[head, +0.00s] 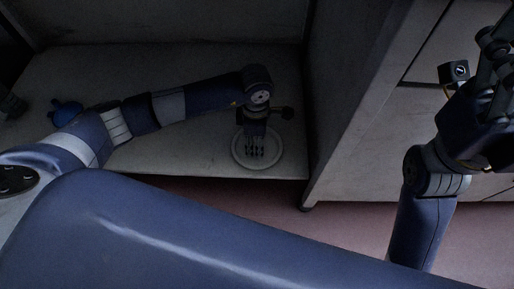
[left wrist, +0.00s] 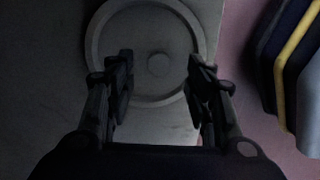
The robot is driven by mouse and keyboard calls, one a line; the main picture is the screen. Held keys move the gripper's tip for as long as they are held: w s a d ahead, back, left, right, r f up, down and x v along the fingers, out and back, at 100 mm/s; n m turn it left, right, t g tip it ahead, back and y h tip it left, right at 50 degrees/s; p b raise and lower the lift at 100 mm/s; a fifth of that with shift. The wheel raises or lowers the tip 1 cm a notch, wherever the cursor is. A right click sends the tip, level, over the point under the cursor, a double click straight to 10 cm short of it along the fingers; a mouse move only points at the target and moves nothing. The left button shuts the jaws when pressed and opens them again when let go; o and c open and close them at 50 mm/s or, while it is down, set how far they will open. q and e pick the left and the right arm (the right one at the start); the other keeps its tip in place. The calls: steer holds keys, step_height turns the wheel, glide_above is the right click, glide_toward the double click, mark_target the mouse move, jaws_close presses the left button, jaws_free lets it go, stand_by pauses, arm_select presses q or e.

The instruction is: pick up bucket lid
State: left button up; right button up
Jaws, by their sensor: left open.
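The bucket lid (head: 274,158) is a pale round disc with a raised rim, lying flat on the shelf surface near its front right corner. In the left wrist view the lid (left wrist: 150,28) shows a small round knob (left wrist: 158,65) at its centre. My left gripper (head: 255,155) points down over the lid. In the left wrist view its fingers (left wrist: 161,67) are apart on either side of the knob, with nothing held. Whether the fingertips touch the lid is unclear. My right gripper (head: 492,60) is raised at the upper right, away from the lid, partly cut off by the frame edge.
The lid's grey surface (head: 190,168) ends at a front edge close by, with reddish floor (head: 330,222) below. A cabinet side panel (head: 335,100) stands just right of the lid. A small blue object (head: 66,112) sits at the left. The surface behind the left arm is clear.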

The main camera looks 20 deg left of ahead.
arm_select(q)
steer(key=shift+w+f+b, duration=0.1)
steer(key=shift+f+b, duration=0.45)
steer(key=shift+f, duration=0.9)
jaws_close()
steer(key=shift+r, duration=0.15)
